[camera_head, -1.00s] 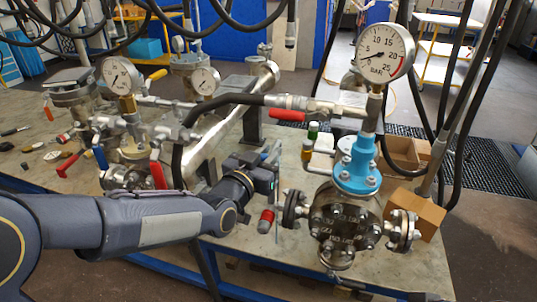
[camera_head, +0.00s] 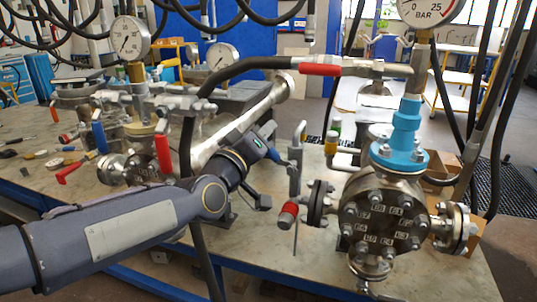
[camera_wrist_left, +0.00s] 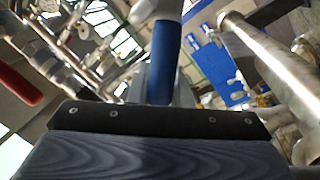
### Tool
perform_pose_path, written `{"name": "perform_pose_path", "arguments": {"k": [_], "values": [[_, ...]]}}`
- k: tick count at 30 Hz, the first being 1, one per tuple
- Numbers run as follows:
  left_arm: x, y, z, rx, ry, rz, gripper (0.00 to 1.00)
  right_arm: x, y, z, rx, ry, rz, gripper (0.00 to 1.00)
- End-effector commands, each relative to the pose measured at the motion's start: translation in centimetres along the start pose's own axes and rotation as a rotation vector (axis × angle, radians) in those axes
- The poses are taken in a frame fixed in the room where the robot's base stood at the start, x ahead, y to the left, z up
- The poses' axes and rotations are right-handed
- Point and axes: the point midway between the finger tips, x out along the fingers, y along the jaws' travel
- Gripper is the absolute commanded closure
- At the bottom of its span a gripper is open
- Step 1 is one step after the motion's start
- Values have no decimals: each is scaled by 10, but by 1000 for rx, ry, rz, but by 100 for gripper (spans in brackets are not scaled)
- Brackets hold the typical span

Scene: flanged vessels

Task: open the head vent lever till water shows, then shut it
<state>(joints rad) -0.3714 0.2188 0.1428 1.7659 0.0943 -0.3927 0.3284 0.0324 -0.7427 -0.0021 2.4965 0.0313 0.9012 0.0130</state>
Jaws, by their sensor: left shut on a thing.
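My left gripper (camera_head: 274,160) is at the left of the flanged vessel (camera_head: 385,213), beside an upright grey pipe piece. It is shut on a blue-sleeved lever (camera_wrist_left: 165,62), which stands up from the jaws in the left wrist view and has a pale metal upper end. This looks like the vent lever, but its pivot is hidden. In the head view the jaws are small and partly hidden by my wrist. I cannot make out any water. My right gripper is not in view.
A red-handled valve (camera_head: 320,69) and black hose run above my arm. A pressure gauge (camera_head: 428,10) tops the blue fitting (camera_head: 404,135). A red knob (camera_head: 289,208) sits close below the gripper. Other valves and a gauge (camera_head: 130,37) stand at left.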

Motion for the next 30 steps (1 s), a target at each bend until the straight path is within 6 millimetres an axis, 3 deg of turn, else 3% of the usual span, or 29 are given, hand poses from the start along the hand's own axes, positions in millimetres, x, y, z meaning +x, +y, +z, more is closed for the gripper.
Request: {"name": "perform_pose_path", "arguments": {"k": [1, 12, 21, 30], "values": [[-2, -13, 7, -45, 12, -1, 100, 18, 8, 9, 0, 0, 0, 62], [-8, -41, 12, -388, 78, -1, 100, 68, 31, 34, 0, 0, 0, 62], [-11, -59, 20, -622, 124, -2, 100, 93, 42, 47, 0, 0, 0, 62], [-13, -66, 27, -760, 150, -2, 100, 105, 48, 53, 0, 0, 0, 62]]}}
